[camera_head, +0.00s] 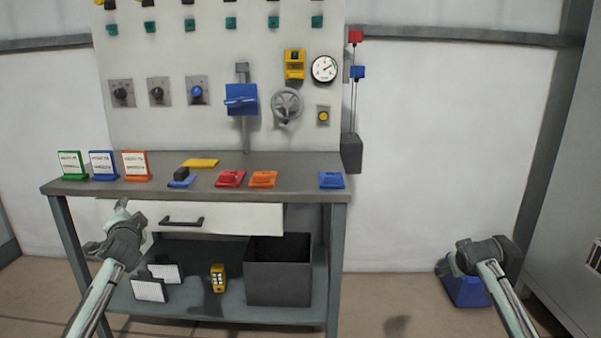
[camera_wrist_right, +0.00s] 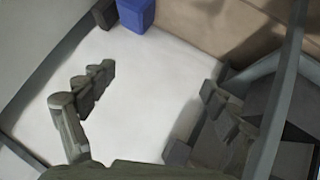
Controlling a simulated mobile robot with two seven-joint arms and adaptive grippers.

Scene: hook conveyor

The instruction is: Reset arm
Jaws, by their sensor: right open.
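My left arm comes in from the lower left in the head view, and its gripper (camera_head: 124,216) is in front of the workbench's drawer, near the left end. Its fingers are small and partly foreshortened, so I cannot tell whether they are apart. My right arm comes in from the lower right, with its gripper (camera_head: 484,250) in front of a blue bin on the floor, right of the bench. In the right wrist view the right gripper's (camera_wrist_right: 157,100) two dark fingers stand wide apart with nothing between them.
The workbench (camera_head: 115,192) carries coloured holders and trays. A dark open box (camera_head: 279,284) and a yellow device (camera_head: 218,278) are on its lower shelf. The drawer (camera_head: 240,217) has a dark handle. The blue bin (camera_head: 467,292) is near my right gripper. Floor between bench and bin is clear.

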